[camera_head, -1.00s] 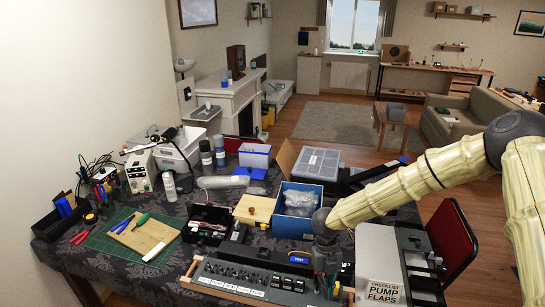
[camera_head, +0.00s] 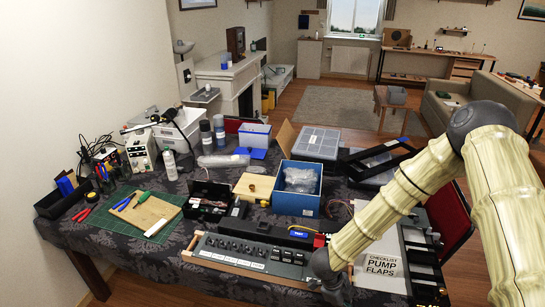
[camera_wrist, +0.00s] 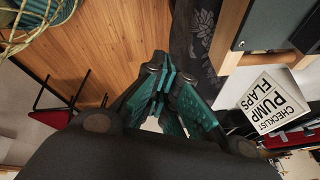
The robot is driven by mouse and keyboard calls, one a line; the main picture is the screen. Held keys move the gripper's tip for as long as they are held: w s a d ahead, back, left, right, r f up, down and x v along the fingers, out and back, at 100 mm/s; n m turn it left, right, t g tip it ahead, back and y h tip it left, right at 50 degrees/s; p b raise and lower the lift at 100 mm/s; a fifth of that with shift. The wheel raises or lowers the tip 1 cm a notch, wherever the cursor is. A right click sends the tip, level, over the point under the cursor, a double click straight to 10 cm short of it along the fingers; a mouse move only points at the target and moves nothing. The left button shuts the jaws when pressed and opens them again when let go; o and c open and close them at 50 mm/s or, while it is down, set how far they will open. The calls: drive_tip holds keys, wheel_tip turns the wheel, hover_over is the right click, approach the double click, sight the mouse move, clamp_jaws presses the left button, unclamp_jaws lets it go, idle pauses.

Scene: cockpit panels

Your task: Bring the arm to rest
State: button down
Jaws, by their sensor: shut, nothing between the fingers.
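My gripper (camera_wrist: 165,92) shows in the wrist view with its black and teal fingers drawn together and nothing between them. Below it in that view is wooden floor, with the table's dark cloth edge close by. In the head view my pale, ribbed arm (camera_head: 395,205) reaches in from the right and bends down to a dark wrist joint (camera_head: 328,276) at the front edge of the table. The fingers cannot be made out in the head view.
A control panel (camera_head: 250,252) lies along the table front beside my wrist. The "CHECKLIST PUMP FLAPS" card (camera_head: 382,266) is right of it, also in the wrist view (camera_wrist: 272,102). A blue box (camera_head: 296,204) stands behind. A red chair (camera_head: 450,215) is at the right.

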drive_tip(key=s+d+f+n+t+y+b, duration=0.1)
drive_tip(key=s+f+n+t+b, duration=0.3)
drive_tip(key=s+f+n, duration=0.9)
drive_tip(key=s+n+g+y+b, duration=0.3)
drive_tip(key=s+n, duration=0.8)
drive_tip(key=s, duration=0.3)
drive_tip(key=shift+s+a+f+n+b, duration=0.3)
drive_tip(key=shift+s+a+f+b, duration=0.05)
drive_tip(key=shift+f+b, duration=0.1)
